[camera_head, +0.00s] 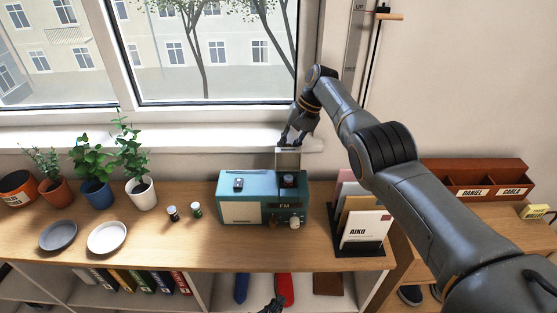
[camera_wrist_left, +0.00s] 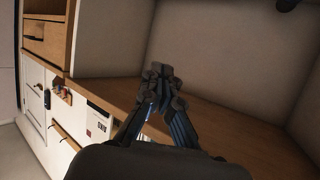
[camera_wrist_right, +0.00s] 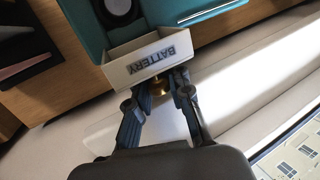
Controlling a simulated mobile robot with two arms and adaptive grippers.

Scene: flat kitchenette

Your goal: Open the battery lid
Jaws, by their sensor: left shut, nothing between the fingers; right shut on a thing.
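A teal radio (camera_head: 240,197) with an FM dial stands on the wooden counter. Its battery lid (camera_head: 288,158) is tilted up at the back right of its top, above a compartment with a dark round part. In the right wrist view the pale lid (camera_wrist_right: 125,72) bears the word BATTERY, and my right gripper (camera_wrist_right: 165,82) is shut on its brass knob (camera_wrist_right: 186,91). In the head view my right gripper (camera_head: 292,137) is at the lid's upper edge. My left gripper (camera_head: 273,305) is low at the front edge of the picture, shut and empty; it also shows in the left wrist view (camera_wrist_left: 160,75).
Two small batteries (camera_head: 172,213) (camera_head: 196,209) stand left of the radio. Two plates (camera_head: 106,237) (camera_head: 58,235) and several potted plants (camera_head: 143,194) are further left. A letter holder (camera_head: 360,249) stands close on the radio's right. The window sill (camera_head: 215,133) is behind.

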